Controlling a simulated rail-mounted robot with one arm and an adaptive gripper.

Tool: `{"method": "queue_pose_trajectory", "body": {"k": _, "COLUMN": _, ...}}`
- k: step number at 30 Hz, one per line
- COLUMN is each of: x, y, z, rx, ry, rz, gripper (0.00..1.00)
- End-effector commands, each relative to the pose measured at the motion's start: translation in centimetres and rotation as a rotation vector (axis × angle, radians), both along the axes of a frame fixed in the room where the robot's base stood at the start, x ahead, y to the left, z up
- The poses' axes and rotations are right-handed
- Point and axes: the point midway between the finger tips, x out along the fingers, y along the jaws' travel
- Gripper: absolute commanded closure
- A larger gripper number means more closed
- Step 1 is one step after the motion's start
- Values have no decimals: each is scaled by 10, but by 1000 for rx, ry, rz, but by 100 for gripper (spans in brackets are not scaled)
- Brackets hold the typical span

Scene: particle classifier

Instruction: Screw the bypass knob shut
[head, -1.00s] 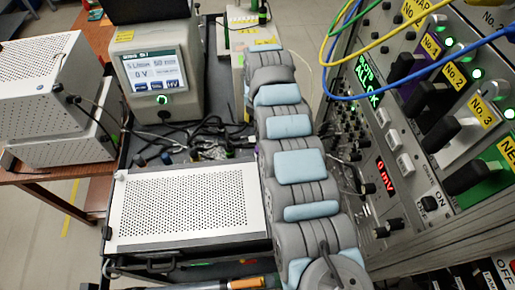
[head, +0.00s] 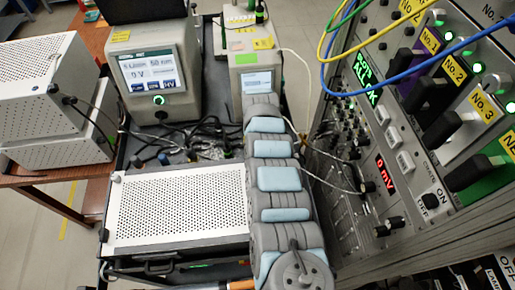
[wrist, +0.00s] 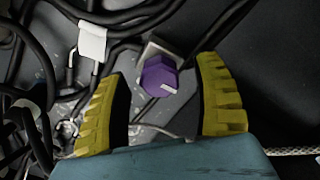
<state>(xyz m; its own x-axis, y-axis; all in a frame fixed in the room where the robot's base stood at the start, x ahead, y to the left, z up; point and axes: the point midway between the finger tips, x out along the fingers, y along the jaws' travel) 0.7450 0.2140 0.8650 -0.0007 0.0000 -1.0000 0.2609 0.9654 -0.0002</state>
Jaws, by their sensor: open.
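A purple knob (wrist: 159,76) with a pale pointer mark shows in the wrist view, on a light grey block (wrist: 160,48); no label on it is readable. My gripper (wrist: 162,84) is open, its two yellow fingers on either side of the knob with gaps to both. The knob appears a little beyond the fingertips, but the exact depth is hard to tell. In the head view my arm hides the gripper and I cannot make out the knob.
Black cables (wrist: 30,70) and a white tag (wrist: 92,41) lie left of the knob. In the head view a perforated white box (head: 180,208), a grey unit with a screen (head: 155,70) and a smaller device (head: 250,60) stand near my arm. The instrument rack (head: 410,150) rises at right.

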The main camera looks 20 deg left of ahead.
Motion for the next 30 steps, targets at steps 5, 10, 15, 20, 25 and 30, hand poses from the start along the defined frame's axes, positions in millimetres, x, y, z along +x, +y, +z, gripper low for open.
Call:
{"method": "queue_pose_trajectory", "body": {"k": 5, "x": 0, "y": 0, "z": -2, "rx": 0, "ry": 0, "rz": 0, "gripper": 33}}
{"method": "queue_pose_trajectory", "body": {"k": 10, "x": 0, "y": 0, "z": -2, "rx": 0, "ry": -1, "rz": 0, "gripper": 39}}
{"method": "queue_pose_trajectory", "body": {"k": 15, "x": 0, "y": 0, "z": -1, "rx": 0, "ry": -1, "rz": -1, "gripper": 88}}
{"method": "queue_pose_trajectory", "body": {"k": 20, "x": 1, "y": 0, "z": -1, "rx": 0, "ry": -1, "rz": -2, "gripper": 99}}
{"method": "queue_pose_trajectory", "body": {"k": 25, "x": 1, "y": -1, "z": -1, "rx": 0, "ry": -1, "rz": -25, "gripper": 100}}
{"method": "queue_pose_trajectory", "body": {"k": 30, "x": 1, "y": -1, "z": 0, "rx": -3, "ry": -1, "rz": -95, "gripper": 100}}
